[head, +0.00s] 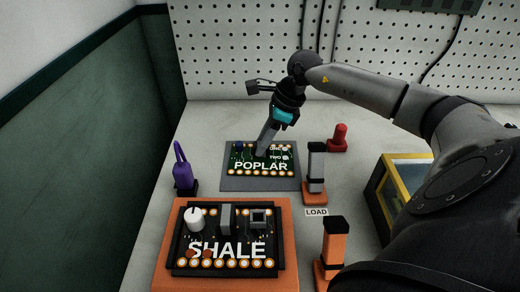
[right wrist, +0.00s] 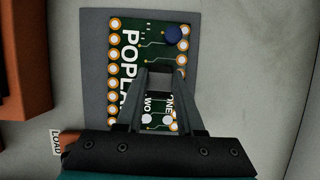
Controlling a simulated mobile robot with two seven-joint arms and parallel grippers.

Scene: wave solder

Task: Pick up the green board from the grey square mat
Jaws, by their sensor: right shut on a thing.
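The green board (head: 245,168), printed POPLAR, lies on the grey square mat (head: 230,185) in the middle of the table. In the right wrist view the board (right wrist: 150,40) has gold-ringed holes along its edges, a dark blue round part and a dark block between my fingers. The mat (right wrist: 97,80) shows beside it. My right gripper (head: 262,152) comes down over the board; in the right wrist view its fingers (right wrist: 160,80) are closed on the dark block on the board. I cannot tell whether the board is lifted off the mat. My left gripper is not in view.
An orange block (head: 160,265) carries a dark SHALE board (head: 225,268) in front. A purple-handled tool (head: 182,170) stands left, a grey-and-orange post (head: 316,170) right of the mat. A red piece (head: 339,138) and a yellow-framed box (head: 376,190) stand further right.

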